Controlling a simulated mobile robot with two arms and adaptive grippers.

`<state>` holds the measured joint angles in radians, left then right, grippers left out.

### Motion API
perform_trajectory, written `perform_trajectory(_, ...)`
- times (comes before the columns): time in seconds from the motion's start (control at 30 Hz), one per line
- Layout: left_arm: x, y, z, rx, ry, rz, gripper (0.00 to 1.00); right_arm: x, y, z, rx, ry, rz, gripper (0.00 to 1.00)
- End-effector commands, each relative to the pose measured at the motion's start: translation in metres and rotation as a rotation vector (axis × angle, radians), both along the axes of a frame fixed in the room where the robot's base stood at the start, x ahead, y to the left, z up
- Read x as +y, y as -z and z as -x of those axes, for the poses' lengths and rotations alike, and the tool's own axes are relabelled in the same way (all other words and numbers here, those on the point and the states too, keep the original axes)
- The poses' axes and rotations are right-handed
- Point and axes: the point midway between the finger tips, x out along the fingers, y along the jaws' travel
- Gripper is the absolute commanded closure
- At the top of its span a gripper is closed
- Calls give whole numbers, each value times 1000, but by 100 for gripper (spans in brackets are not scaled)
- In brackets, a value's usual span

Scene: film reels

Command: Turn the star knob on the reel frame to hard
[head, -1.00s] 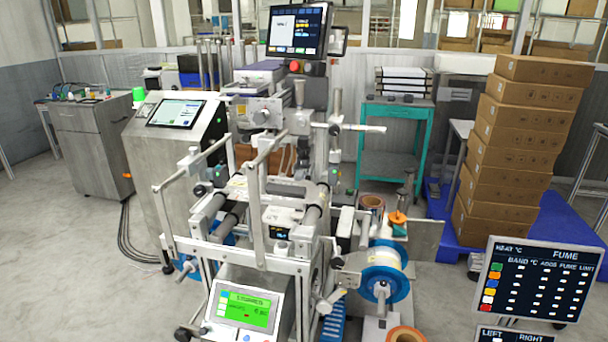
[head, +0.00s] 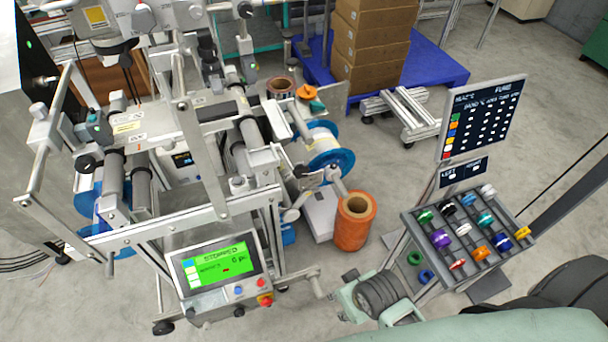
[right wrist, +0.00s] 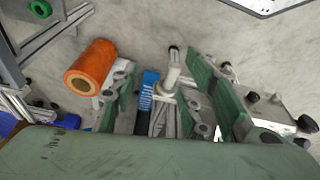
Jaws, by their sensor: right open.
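The reel frame (head: 228,190) stands left of centre in the head view. A reel with blue flanges (head: 345,160) is on its right side. An orange knob-like piece (head: 306,92) sits above that reel, and a dark round knob (head: 88,160) is on the frame's left. I cannot tell which part is the star knob. My right gripper (head: 374,292) is at the bottom of the head view, right of the frame and apart from it. In the right wrist view its green fingers (right wrist: 168,82) are spread, with frame parts seen beyond them. My left gripper is not in view.
An orange roll (head: 355,222) stands on the floor beside the frame. A sloped rack (head: 408,222) of coloured spools is at the right, below a dark sign board (head: 482,115). The green screen (head: 222,262) faces front. Stacked boxes (head: 372,40) stand behind.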

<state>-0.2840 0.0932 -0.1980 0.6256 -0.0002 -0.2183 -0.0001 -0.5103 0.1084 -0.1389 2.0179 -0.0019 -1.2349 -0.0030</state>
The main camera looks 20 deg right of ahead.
Motion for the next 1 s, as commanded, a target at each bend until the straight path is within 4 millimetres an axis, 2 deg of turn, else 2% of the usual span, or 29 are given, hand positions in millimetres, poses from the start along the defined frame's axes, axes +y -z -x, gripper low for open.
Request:
perform_trajectory(0.03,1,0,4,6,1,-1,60,-1,-14,-2,-14,0,2,58)
perform_trajectory(0.23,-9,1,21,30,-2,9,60,-2,-69,-17,-98,-6,5,58)
perform_trajectory(0.3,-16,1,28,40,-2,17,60,-5,-93,-36,-188,-16,18,58)
perform_trajectory(0.33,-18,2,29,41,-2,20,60,-6,-98,-45,-227,-21,25,58)
perform_trajectory(0.53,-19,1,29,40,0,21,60,-12,-111,-90,-415,-60,74,58)
perform_trajectory(0.77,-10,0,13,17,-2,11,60,-16,-119,-138,-632,-115,146,58)
perform_trajectory(1.0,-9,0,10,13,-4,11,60,-7,-135,-191,-960,-230,284,58)
